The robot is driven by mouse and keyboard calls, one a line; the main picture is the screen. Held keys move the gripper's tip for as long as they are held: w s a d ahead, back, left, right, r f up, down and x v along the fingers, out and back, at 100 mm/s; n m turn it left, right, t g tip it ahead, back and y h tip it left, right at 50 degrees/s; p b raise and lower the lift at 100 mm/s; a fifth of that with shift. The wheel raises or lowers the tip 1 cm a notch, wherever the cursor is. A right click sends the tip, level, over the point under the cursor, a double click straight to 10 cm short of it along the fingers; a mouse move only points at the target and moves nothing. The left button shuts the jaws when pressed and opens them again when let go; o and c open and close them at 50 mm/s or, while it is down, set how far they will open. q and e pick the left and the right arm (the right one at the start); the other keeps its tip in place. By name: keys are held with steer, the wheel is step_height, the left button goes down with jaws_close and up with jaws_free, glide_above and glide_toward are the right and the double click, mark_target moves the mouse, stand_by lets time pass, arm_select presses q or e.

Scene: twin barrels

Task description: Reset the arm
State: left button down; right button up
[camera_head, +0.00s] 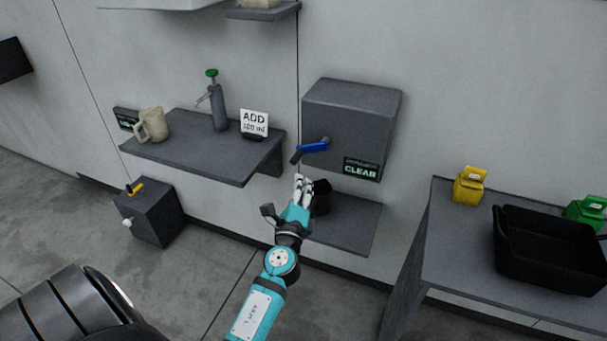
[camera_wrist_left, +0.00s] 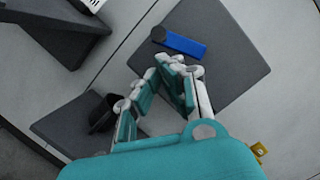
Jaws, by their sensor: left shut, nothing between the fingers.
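My left arm is teal and black and reaches forward in the head view. Its gripper (camera_head: 304,186) is shut and empty, in front of the lower shelf (camera_head: 345,225) and just below the blue lever (camera_head: 314,147) of the grey wall box (camera_head: 350,112). A small black container (camera_head: 321,197) stands on that shelf, partly hidden behind the gripper. In the left wrist view the closed fingers (camera_wrist_left: 170,80) point toward the box, with the blue lever (camera_wrist_left: 180,42) beyond them. The black container (camera_wrist_left: 101,112) is to their left, apart from them. My right gripper is not in view.
The left shelf (camera_head: 200,150) holds a beige mug (camera_head: 151,125), a grey pump bottle (camera_head: 218,107) and an "ADD" sign (camera_head: 254,122). A dark box (camera_head: 150,212) stands below. The right table (camera_head: 450,250) bears a black tray (camera_head: 550,250), a yellow container (camera_head: 469,186) and a green container (camera_head: 587,211).

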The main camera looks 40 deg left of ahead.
arm_select(q)
steer(key=r+v, duration=0.1)
steer(key=v, duration=0.6)
steer(key=s+d+f+n+g+h+p, duration=0.1)
steer(key=s+d+f+n+g+h, duration=0.15)
steer(key=f, duration=0.85)
steer(key=s+d+f+n+g+h, duration=0.2)
steer(key=s+d+f+g, duration=0.15)
steer(key=f, duration=0.85)
steer(key=s+d+f+n+g+h+p, duration=0.1)
steer(key=s+d+f+n+g+h, duration=0.15)
steer(key=f, duration=0.85)
steer(key=s+f+n+g, duration=0.2)
steer(key=s+f, duration=0.4)
steer(key=s, duration=0.4)
steer(key=s+d+f+n+g+h+p, duration=0.1)
steer(key=s+f+n+g, duration=0.2)
steer(key=s+f, duration=0.3)
steer(key=s+f+n+g, duration=0.3)
steer(key=s+f+n, duration=0.1)
steer(key=s, duration=1.2)
steer(key=shift+d+f+h+p, duration=0.3)
steer(key=shift+d+f, duration=0.05)
steer(key=shift+f, duration=0.55)
